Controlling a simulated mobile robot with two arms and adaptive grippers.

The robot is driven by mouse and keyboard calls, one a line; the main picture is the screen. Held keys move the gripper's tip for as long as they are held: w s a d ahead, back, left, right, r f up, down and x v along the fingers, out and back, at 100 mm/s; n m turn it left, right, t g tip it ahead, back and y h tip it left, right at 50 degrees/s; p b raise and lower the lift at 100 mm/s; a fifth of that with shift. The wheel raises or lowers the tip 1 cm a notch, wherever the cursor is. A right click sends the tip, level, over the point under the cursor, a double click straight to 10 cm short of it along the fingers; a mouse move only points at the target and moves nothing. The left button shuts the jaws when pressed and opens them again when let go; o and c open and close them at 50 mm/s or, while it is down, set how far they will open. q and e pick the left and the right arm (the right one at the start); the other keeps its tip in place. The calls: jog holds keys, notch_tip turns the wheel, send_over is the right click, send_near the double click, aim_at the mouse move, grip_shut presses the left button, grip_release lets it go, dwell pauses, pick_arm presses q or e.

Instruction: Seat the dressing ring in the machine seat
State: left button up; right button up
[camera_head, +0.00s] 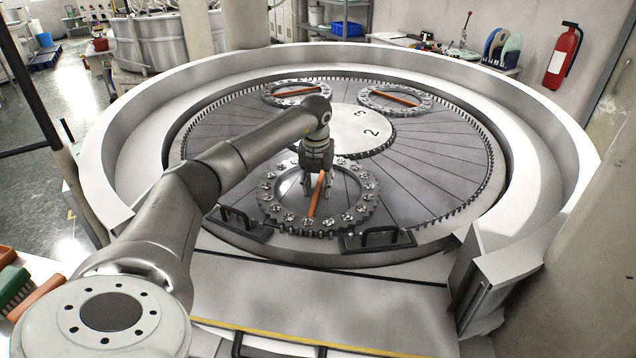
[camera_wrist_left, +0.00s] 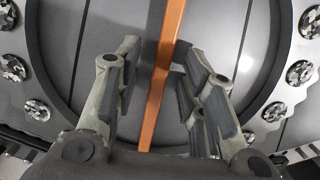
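The dressing ring (camera_head: 362,207) is a toothed ring with round speckled pellets and an orange bar (camera_head: 316,197) across it. It lies flat at the front of the round grey plate (camera_head: 430,180). My left gripper (camera_head: 317,189) points down over the ring's middle. In the left wrist view, the fingers (camera_wrist_left: 158,52) stand apart on either side of the orange bar (camera_wrist_left: 163,85), with a gap on both sides. The ring (camera_wrist_left: 30,85) also shows there, with pellets left and right. A separate machine seat cannot be made out under the ring. My right gripper is out of view.
Two similar rings with orange bars lie at the back, one at left (camera_head: 272,98) and one at right (camera_head: 424,104). A high pale rim (camera_head: 570,170) surrounds the plate, open at the front. Black handles stand front left (camera_head: 240,222) and front right (camera_head: 378,238) of the near ring.

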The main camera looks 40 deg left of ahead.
aim_at(316, 192)
pick_arm(q)
notch_tip(316, 192, up, 12)
jog(key=s+d, duration=0.1)
jog(key=shift+s+r, duration=0.15)
jog(key=shift+s, duration=0.1)
dwell(0.6)
